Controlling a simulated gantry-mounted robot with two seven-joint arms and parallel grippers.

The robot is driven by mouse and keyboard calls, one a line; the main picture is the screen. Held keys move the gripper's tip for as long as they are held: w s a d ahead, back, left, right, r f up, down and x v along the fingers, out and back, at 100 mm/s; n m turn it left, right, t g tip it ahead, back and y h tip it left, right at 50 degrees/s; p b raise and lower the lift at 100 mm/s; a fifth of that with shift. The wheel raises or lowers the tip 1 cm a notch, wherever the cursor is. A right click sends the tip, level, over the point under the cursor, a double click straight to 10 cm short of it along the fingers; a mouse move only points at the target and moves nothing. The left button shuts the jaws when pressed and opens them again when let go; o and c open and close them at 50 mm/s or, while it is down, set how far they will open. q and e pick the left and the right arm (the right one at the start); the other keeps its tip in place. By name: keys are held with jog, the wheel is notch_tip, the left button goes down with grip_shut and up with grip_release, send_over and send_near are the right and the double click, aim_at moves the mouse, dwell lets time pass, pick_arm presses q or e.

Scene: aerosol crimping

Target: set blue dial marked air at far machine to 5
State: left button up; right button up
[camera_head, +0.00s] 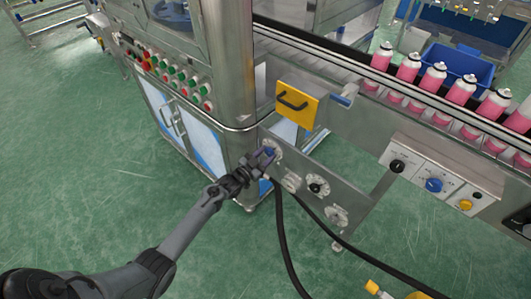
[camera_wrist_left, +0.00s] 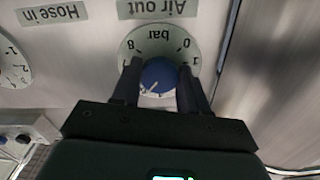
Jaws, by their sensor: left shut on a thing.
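The blue dial (camera_wrist_left: 158,74) sits on a round white scale plate marked bar, below an upside-down "Air out" label (camera_wrist_left: 157,8). My left gripper (camera_head: 264,158) reaches the left end of the metal panel in the head view. In the left wrist view its two dark fingers are on either side of the blue dial, shut on it. A white pointer mark on the dial slants to the lower left in that view. The figures 8, 0 and 1 show on the scale. My right gripper is not in view.
More dials (camera_head: 316,188) line the same panel (camera_head: 301,203). Another blue knob (camera_head: 434,185) is on a nearer control box. A yellow handled plate (camera_head: 297,104) is above the panel, and black hoses (camera_head: 283,238) hang below. Pink cans (camera_head: 408,68) stand on the conveyor.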

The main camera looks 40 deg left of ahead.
pick_arm(q)
jog(key=shift+n, duration=0.4)
jog(key=o, duration=1.1)
jog(key=shift+c, duration=0.2)
jog(key=shift+s+p, duration=0.3)
jog(key=shift+p, duration=0.1)
jog(key=s+p, duration=0.4)
jog(key=s, duration=0.6)
jog(key=shift+a, duration=0.25)
jog(key=shift+s, duration=0.1)
